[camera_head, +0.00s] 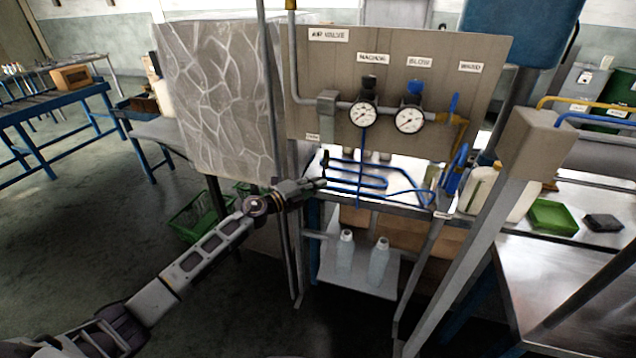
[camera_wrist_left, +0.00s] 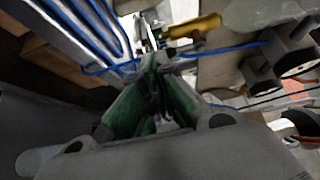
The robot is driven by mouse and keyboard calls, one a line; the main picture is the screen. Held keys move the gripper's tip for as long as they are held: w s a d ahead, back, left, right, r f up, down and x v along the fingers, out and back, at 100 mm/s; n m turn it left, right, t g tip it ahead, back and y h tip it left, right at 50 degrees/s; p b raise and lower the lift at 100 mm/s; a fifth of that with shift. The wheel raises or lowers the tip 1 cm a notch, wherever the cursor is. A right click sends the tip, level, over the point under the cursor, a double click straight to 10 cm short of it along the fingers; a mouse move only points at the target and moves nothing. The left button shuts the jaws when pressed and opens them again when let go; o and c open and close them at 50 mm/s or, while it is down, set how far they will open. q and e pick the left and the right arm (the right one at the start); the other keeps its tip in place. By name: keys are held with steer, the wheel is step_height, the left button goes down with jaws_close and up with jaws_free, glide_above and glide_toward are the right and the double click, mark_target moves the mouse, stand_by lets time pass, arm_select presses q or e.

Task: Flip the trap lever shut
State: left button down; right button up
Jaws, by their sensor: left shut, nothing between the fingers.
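My left gripper (camera_head: 318,184) reaches in from the left, its tips just below the small label at the board's lower left corner. It is shut and empty. In the left wrist view its green-padded fingers (camera_wrist_left: 154,62) meet close to a yellow handle (camera_wrist_left: 195,28), which seems to be the trap lever. I cannot tell whether they touch. In the head view a small dark upright part (camera_head: 325,160) stands just above the gripper tips; whether it is the same lever is unclear. My right gripper is not in view.
The valve board (camera_head: 390,75) carries a left gauge (camera_head: 363,115) and a right gauge (camera_head: 409,119). Blue tubing (camera_head: 355,178) runs close beside the gripper. Two bottles (camera_head: 345,252) (camera_head: 379,262) stand on the lower shelf. A vertical pipe (camera_head: 270,90) stands close to the left forearm.

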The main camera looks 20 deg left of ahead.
arm_select(q)
steer(key=shift+w+d, duration=0.15)
steer(key=shift+w, duration=0.05)
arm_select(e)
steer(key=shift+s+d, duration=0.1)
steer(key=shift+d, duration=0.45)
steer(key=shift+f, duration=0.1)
arm_select(q)
steer(key=shift+d+n+b, duration=0.1)
steer(key=shift+n+b, duration=0.2)
steer(key=shift+b, duration=0.05)
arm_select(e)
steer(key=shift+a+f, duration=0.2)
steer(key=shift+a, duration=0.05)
arm_select(q)
steer(key=shift+d, duration=0.1)
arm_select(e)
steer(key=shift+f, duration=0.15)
